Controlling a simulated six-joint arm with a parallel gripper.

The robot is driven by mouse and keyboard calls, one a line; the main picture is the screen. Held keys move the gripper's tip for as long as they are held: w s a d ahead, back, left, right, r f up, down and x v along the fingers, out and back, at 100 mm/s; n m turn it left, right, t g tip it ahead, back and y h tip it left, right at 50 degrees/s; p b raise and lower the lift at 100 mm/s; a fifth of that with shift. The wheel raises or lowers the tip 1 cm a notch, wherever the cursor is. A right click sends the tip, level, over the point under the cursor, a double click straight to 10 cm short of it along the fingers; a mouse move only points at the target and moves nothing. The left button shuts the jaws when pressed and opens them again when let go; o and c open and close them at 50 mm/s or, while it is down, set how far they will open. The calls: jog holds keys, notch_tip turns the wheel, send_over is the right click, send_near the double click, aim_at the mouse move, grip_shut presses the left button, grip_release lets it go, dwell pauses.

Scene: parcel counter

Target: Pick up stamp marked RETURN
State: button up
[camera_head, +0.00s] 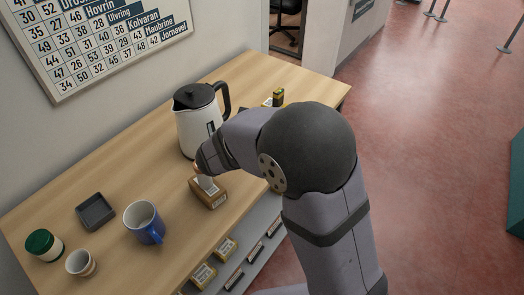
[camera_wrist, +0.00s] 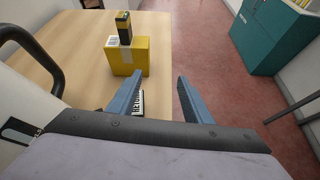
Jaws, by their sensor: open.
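My gripper (camera_wrist: 160,92) is open, with its two blue-grey fingers apart and nothing held between them. A small dark item with white lettering (camera_wrist: 139,103) lies near the counter edge, partly hidden behind the left finger; I cannot read it for certain. Beyond the fingers, a black and yellow upright block (camera_wrist: 124,28) stands on a yellow box (camera_wrist: 139,57). The block also shows in the head view (camera_head: 278,97). My arm hides the gripper in the head view. No marking clearly reads RETURN.
A white kettle (camera_head: 196,128) with a black handle stands close to my arm. Open floor lies right.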

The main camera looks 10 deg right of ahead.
jog(key=w+a+n+t, duration=0.1)
jog(key=w+a+r+n, duration=0.1)
jog(key=a, duration=0.1)
jog(key=shift+w+a+r+n+t, duration=0.2)
jog(key=shift+w+n+t, duration=0.1)
jog(key=shift+t, duration=0.1)
jog(key=shift+s+d+f+p, duration=0.1)
jog(key=shift+f+p, duration=0.25)
jog(key=shift+f, duration=3.1)
jog(key=shift+p+x, duration=0.6)
jog(key=shift+x, duration=1.95)
jog(key=shift+f, duration=0.1)
jog(key=shift+c, duration=0.6)
jog(key=c, duration=1)
